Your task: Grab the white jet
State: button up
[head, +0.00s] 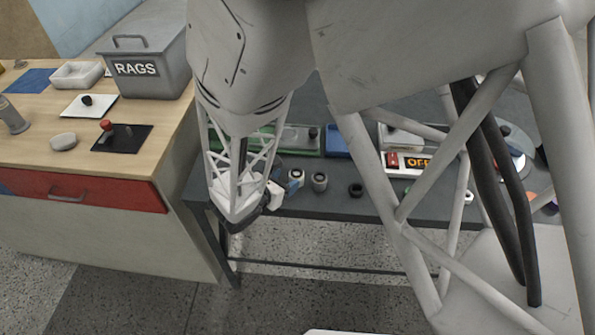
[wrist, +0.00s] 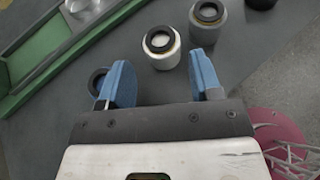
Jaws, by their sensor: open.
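The white jet (wrist: 161,49) is a short white cylinder with a black ring on top. It stands upright on the dark grey table, just beyond the gap between my fingertips in the wrist view. My gripper (wrist: 161,78) is open and empty, its blue fingers to either side of that gap. In the head view the white jet (head: 296,176) stands right by my gripper (head: 284,190). A grey jet (wrist: 207,17) stands close to its right, also seen in the head view (head: 319,182).
A black-ringed part (wrist: 97,82) is partly hidden by my left finger. A green tray (wrist: 50,60) lies at the left. A black ring piece (head: 356,189) sits further right on the table (head: 338,207). A pink round object (wrist: 285,140) is at the wrist view's lower right.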

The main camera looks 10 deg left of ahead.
aim_at(295, 175)
jog(key=shift+w+d+f, duration=0.1)
jog(key=shift+w, duration=0.1)
jog(key=shift+w+d, duration=0.1)
jog(key=shift+x, duration=2.5)
jog(key=shift+f, duration=0.1)
jog(key=c, duration=0.7)
